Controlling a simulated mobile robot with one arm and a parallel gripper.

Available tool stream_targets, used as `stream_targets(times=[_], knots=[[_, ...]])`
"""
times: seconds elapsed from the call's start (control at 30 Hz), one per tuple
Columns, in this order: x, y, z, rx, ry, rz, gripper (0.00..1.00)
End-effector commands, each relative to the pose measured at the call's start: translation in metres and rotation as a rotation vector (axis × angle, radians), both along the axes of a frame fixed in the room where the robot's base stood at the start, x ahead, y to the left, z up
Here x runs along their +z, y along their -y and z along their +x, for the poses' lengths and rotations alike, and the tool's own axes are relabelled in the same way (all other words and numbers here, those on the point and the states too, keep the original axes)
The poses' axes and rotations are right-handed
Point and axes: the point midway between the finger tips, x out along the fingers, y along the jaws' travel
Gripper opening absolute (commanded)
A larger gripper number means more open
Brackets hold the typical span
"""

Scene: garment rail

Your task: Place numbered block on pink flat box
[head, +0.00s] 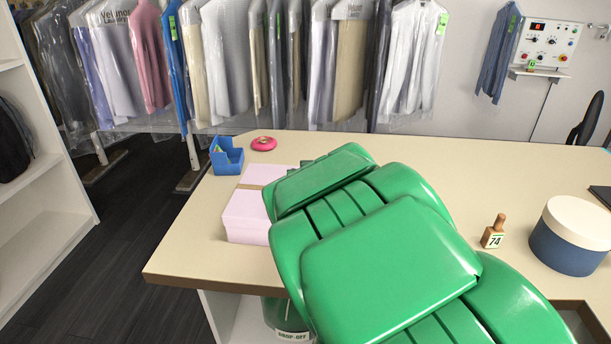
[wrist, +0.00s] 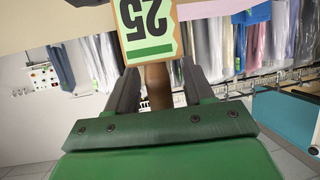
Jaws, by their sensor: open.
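A block numbered 25 (wrist: 148,28) with a brown peg-like handle (wrist: 157,88) appears upside down in the wrist view. My gripper (wrist: 158,74) is open, with one dark finger on each side of the handle. A gap shows beside the handle. In the head view my green arm covers the gripper and this block. The pink flat box (head: 246,216) lies on the counter left of my arm, which hides its right part. I cannot tell whether the block rests on the box.
The beige counter (head: 190,255) also holds a blue open holder (head: 226,158), a pink ring-shaped item (head: 264,143) and a round blue box with a cream lid (head: 568,243). Bagged garments (head: 215,65) hang behind. The counter's back middle is clear.

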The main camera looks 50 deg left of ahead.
Motion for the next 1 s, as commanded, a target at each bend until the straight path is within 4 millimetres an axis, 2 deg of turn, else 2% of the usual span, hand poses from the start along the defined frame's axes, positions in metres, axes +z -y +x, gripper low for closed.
stream_targets(times=[0.17,1.0], knots=[[0.005,0.009,-0.007,0.000,0.000,0.000,0.52],[0.040,0.078,-0.057,0.000,-0.001,-0.001,0.52]])
